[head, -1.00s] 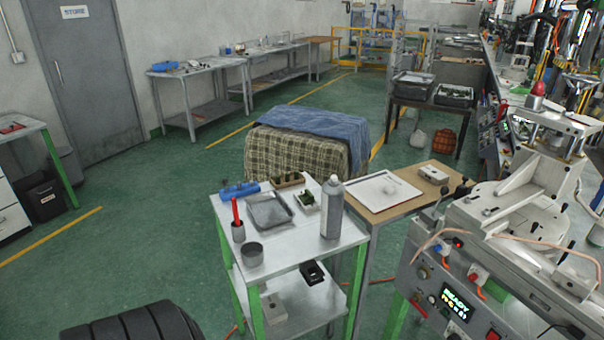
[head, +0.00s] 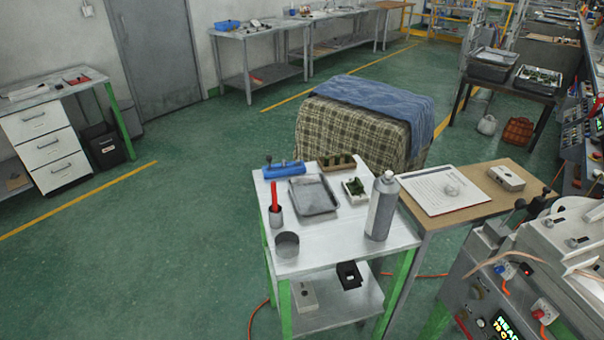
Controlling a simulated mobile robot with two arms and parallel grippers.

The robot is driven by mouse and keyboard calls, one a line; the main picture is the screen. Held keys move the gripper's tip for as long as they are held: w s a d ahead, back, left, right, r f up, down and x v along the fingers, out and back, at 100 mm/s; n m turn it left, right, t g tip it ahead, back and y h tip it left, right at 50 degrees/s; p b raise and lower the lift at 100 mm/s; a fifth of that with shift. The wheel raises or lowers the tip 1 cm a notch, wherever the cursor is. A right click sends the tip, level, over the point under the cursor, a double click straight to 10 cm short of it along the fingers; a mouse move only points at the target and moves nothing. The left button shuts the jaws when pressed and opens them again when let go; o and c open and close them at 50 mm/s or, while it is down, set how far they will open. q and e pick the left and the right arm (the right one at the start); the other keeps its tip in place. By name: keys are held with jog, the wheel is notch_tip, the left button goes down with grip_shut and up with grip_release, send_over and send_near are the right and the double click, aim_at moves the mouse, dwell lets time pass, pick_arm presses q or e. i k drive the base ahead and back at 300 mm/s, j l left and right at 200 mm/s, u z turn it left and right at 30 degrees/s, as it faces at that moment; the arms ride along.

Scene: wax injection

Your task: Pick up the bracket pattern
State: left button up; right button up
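A white metal cart (head: 330,240) with green legs stands in front of me in the head view. On it, a small white tray (head: 346,194) holds dark green pieces that may be wax patterns. A wooden holder (head: 336,164) with small dark green pieces stands behind it. I cannot tell which piece, if any, is the bracket pattern. A shallow grey tray (head: 313,194) looks empty. Neither of my grippers is in view.
The cart also carries a spray can (head: 382,208), a grey cup (head: 287,245), a red tool in a holder (head: 275,205) and a blue fixture (head: 284,168). A wooden table (head: 478,205) adjoins it at right, beside the machine (head: 520,285). Floor (head: 150,270) at left is clear.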

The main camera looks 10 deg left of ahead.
aim_at(356, 187)
jog(key=i+l+u, duration=0.25)
jog(key=i+l, duration=0.2)
jog(key=i+l+u, duration=0.25)
jog(key=i+l, duration=0.15)
jog(key=l, duration=0.2)
jog(key=k+j+z, duration=0.4)
jog(key=j, duration=0.45)
jog(key=k+j+z, duration=0.4)
jog(key=k+j, duration=0.25)
